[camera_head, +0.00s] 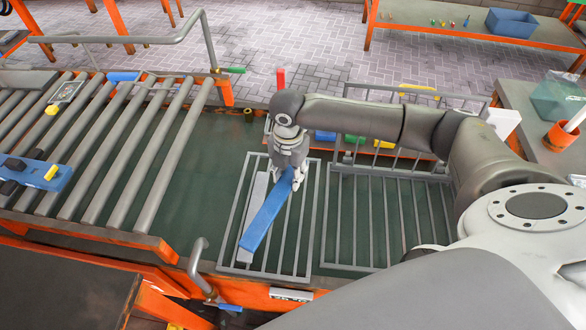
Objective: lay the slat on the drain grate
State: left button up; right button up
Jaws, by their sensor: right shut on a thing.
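My right gripper (297,183) points down and is shut on the upper end of a blue slat (263,220). The slat slants from the gripper toward the lower left, over a grey barred grate (304,222). I cannot tell whether the slat touches the bars. A light grey strip (254,202) lies beside the slat at its left, partly covered by it. A second barred grate (386,220) is to the right, with nothing on its bars. My left gripper is not in view.
A roller conveyor (148,160) fills the left, bearing a blue block with a yellow piece (52,172). A grey bent rail (200,262) rises at the front edge. Green surface (205,175) is clear left of the grate. An orange pot (563,135) stands far right.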

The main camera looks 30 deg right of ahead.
aim_at(293, 197)
jog(key=shift+w+d+f+n+p, duration=0.25)
jog(key=shift+d+f+n, duration=0.15)
jog(key=shift+n, duration=0.6)
jog(key=shift+w+d+f+n+p, duration=0.2)
jog(key=shift+d+f+n, duration=0.2)
jog(key=shift+n, duration=0.6)
jog(key=shift+r+p, duration=0.2)
jog(key=shift+p, duration=0.25)
jog(key=shift+f+b, duration=2.2)
jog(key=shift+f, duration=2.3)
jog(key=shift+f+b, duration=0.35)
jog(key=shift+f, duration=0.35)
jog(key=o, duration=1.2)
notch_tip(293, 197, up, 12)
jog(key=shift+r, duration=0.1)
